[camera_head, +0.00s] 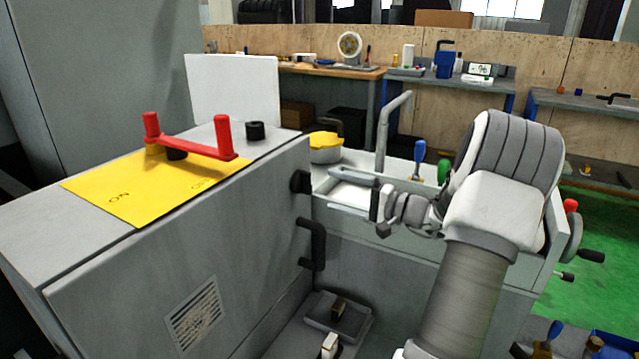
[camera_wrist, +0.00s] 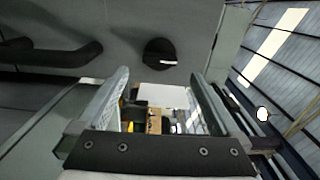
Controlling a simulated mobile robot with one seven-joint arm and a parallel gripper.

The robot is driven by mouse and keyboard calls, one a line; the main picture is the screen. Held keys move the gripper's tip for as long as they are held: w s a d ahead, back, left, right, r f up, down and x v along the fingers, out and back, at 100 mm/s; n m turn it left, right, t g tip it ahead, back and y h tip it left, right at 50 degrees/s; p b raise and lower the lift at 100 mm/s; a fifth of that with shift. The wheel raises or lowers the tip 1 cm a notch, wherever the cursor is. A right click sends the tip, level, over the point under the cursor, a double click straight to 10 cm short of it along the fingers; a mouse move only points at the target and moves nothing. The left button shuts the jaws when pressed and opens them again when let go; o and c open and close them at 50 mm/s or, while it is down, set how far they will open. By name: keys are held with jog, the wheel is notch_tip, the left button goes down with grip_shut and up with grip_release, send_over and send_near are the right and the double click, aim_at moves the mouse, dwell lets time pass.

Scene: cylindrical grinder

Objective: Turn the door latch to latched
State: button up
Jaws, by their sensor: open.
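The grey cabinet door (camera_head: 285,235) faces right in the head view. Near its upper corner is a small black round knob, which appears to be the door latch (camera_head: 300,182). It also shows in the wrist view (camera_wrist: 160,52) with a pale mark on its lower side. A black bar handle (camera_head: 312,245) sits below it on the door, and it shows at the left of the wrist view (camera_wrist: 55,55). My gripper (camera_head: 379,207) is open and empty, right of the latch and apart from it. In the wrist view its two fingers (camera_wrist: 160,82) are spread, with the latch beyond their tips.
A red crank handle (camera_head: 190,147) stands over a yellow plate (camera_head: 135,190) on the cabinet top. A grey bent pipe (camera_head: 385,130) and a yellow-lidded pot (camera_head: 325,147) are behind my gripper. The space between gripper and door looks clear.

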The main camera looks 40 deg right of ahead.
jog(key=p+v, duration=0.1)
jog(key=v, duration=0.9)
jog(key=shift+s+p, duration=0.2)
jog(key=shift+p, duration=0.15)
